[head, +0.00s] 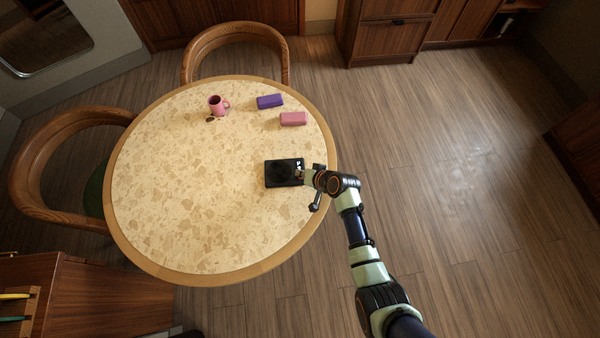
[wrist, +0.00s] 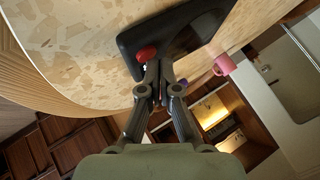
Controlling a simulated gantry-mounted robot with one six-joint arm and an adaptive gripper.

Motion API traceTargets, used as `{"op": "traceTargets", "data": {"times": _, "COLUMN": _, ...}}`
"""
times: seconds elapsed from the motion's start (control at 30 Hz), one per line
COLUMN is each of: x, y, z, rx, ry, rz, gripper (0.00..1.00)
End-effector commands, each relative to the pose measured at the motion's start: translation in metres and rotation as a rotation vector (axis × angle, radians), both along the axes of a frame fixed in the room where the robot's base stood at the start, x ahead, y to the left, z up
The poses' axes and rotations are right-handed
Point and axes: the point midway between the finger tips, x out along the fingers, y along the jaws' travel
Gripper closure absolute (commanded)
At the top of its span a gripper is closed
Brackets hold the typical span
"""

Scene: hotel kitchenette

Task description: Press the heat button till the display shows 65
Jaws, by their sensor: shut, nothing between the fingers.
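A black device with a flat dark top (head: 280,173) lies near the right side of the round table. Small white marks show at its right end in the head view, too small to read. In the wrist view the device (wrist: 185,30) fills the upper middle, with a round red button (wrist: 146,54) at its near corner. My gripper (head: 304,176) is at the device's right edge. In the wrist view my gripper (wrist: 158,68) is shut and empty, its tips right at the red button. I cannot tell whether they touch it. No display reading is visible.
A pink block (head: 293,119), a purple block (head: 270,101) and a pink mug (head: 218,105) stand on the table (head: 190,200) beyond the device. Two wooden chairs (head: 236,31) (head: 45,160) are at the table. The table's left and front parts are clear.

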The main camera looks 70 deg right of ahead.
Motion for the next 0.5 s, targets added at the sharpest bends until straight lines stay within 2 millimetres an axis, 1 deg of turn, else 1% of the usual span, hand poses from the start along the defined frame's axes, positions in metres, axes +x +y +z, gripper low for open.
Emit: {"op": "traceTargets", "data": {"times": 0.5, "x": 0.0001, "y": -0.0001, "z": -0.0043, "rx": 0.000, "ry": 0.000, "rz": 0.000, "gripper": 1.00}}
